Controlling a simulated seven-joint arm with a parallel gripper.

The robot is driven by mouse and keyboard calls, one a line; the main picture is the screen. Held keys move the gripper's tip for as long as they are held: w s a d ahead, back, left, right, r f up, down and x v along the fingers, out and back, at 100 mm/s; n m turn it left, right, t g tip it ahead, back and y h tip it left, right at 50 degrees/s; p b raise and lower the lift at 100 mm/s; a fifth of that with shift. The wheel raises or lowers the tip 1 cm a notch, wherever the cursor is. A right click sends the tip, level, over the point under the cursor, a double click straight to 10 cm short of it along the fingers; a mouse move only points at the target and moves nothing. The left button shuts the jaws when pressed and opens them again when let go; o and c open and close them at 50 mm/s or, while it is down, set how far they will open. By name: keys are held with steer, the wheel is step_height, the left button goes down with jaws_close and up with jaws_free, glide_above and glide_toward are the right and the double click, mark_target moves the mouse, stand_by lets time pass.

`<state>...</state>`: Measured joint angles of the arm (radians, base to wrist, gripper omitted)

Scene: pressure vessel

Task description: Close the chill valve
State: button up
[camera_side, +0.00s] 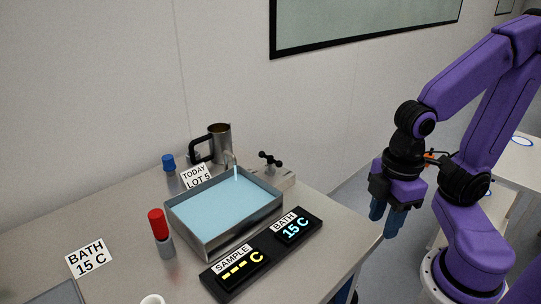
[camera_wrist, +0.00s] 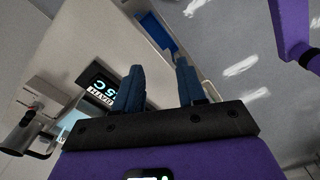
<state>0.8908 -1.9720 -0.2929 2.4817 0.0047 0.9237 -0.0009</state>
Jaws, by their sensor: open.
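The chill valve shows as a black handle with knobbed ends (camera_side: 270,160) on a pale block behind the right corner of the water bath (camera_side: 205,240). A metal spout (camera_side: 230,159) beside it has a pale stream falling into the blue water. My gripper (camera_side: 387,212) hangs past the table's right edge, fingers down, open and empty, well apart from the valve. Its blue fingers also show in the wrist view (camera_wrist: 160,70).
A black display panel (camera_side: 262,254) reads bath 15 C and sample dashes. A red-capped tube (camera_side: 160,233), a blue-capped bottle (camera_side: 169,162), a metal jug (camera_side: 219,143) and a lot card (camera_side: 194,176) stand around the bath. The table's right end (camera_side: 345,240) is clear.

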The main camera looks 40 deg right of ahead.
steer(key=w+a+r+m, duration=0.3)
steer(key=w+a+r, duration=0.1)
steer(key=w, duration=0.5)
step_height(320, 180, up, 7)
steer(key=m+y, duration=0.2)
steer(key=m, duration=0.7)
glide_above(271, 158)
steer(key=d, duration=0.4)
steer(key=x, duration=1.7)
steer(key=shift+s, duration=0.1)
jaws_close()
